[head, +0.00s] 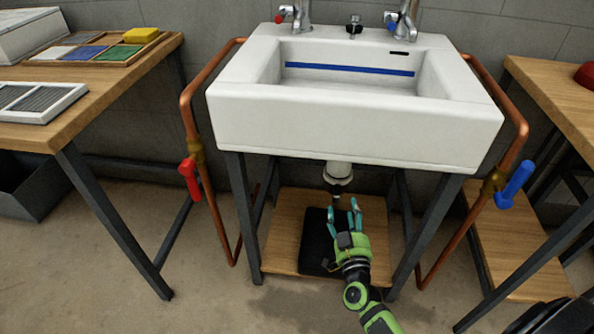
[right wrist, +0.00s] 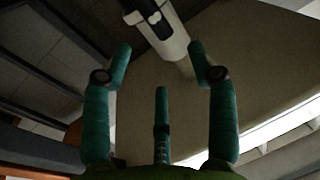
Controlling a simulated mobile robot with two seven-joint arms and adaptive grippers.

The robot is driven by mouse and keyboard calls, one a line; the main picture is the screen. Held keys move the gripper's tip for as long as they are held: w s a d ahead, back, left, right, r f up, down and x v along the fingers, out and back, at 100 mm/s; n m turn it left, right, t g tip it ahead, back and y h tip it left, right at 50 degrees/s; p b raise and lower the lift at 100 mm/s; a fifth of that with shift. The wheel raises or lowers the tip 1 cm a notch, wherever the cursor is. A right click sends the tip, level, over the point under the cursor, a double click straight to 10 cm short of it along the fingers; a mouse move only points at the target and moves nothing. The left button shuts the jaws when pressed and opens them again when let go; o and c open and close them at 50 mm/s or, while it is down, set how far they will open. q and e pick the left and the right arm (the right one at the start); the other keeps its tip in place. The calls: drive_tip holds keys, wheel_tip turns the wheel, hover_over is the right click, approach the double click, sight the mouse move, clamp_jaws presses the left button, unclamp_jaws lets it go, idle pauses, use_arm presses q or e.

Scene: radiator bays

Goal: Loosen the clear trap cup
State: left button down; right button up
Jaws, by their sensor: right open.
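The white sink (head: 350,133) stands in the middle of the head view. The white drain trap (head: 340,172) hangs under it, with a dark band and a small lower end. A clear cup cannot be told apart from the rest of the trap. My right gripper (head: 343,210) is open, with teal fingers pointing up just below the trap. In the right wrist view, the open fingers (right wrist: 164,68) show empty. The white trap (right wrist: 168,35) with dark parts is beyond their tips, at the top, and looks apart from them. My left gripper is not in view.
A black mat (head: 313,248) lies on the low wooden shelf (head: 283,225) under the sink. Copper pipes with a red valve handle (head: 190,178) and a blue valve handle (head: 514,186) flank the sink. Dark sink legs (head: 243,220) stand close by. Wooden benches stand on both sides.

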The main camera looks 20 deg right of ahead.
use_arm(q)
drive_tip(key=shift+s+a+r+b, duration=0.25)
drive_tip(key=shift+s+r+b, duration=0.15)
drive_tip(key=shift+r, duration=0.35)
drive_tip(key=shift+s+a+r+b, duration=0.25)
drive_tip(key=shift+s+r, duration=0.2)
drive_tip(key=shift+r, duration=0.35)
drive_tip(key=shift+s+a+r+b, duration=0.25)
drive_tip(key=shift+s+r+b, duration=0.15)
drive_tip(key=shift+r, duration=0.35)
use_arm(e)
drive_tip(key=w+d+f, duration=0.1)
drive_tip(key=w+d, duration=0.1)
drive_tip(key=w, duration=0.5)
drive_tip(key=shift+d+f+g, duration=0.25)
drive_tip(key=shift+f+g, duration=0.05)
clamp_jaws()
